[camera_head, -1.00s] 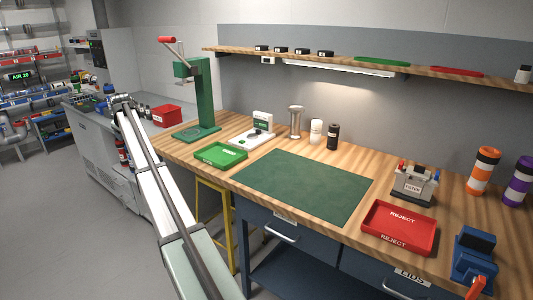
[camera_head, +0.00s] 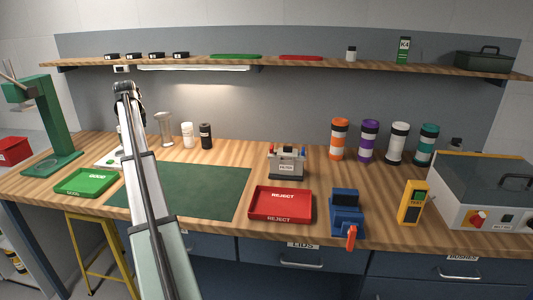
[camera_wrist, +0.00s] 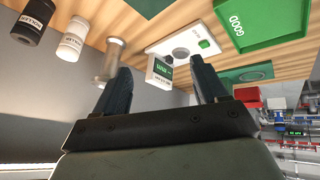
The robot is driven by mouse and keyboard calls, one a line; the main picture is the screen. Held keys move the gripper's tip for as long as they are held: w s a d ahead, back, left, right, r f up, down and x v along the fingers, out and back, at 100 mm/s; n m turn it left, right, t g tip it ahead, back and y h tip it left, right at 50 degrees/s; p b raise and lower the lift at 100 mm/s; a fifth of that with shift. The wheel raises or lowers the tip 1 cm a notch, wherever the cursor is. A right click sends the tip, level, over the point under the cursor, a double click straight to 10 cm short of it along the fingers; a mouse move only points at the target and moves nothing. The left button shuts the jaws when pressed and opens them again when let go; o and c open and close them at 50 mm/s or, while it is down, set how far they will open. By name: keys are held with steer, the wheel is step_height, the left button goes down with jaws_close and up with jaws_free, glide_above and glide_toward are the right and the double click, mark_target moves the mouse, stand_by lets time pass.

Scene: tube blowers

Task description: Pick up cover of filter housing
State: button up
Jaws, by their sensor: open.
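The filter housing (camera_head: 286,166) is a small grey box labelled FILTER, standing upright on the bench behind the red REJECT tray, with red and blue fittings at its top corners. Its dark grey top (camera_head: 287,150) looks like the cover and is on the box; the seam is too small to make out. My gripper (camera_head: 126,90) is raised over the left part of the bench, well left of the housing. In the wrist view my gripper (camera_wrist: 160,76) has its two dark fingers spread with nothing held between them. The housing does not show in the wrist view.
The red REJECT tray (camera_head: 280,206) stands in front of the housing, with a blue clamp-like device (camera_head: 345,212) to its right. Striped cylinders (camera_head: 340,140) stand behind right. The green mat (camera_head: 205,190) is bare where visible. A shelf (camera_head: 300,65) overhangs the bench's back.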

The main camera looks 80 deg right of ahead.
steer(key=s+d+m+g, duration=0.1)
steer(key=s+d+m, duration=0.35)
steer(key=s, duration=1.05)
steer(key=m+g+y, duration=0.1)
steer(key=m+g, duration=0.2)
steer(key=m, duration=0.4)
glide_toward(288, 147)
steer(key=x, duration=0.3)
steer(key=shift+d, duration=0.4)
steer(key=shift+x, duration=2.9)
steer(key=shift+a, duration=0.2)
steer(key=shift+c, duration=0.2)
steer(key=c, duration=1.2)
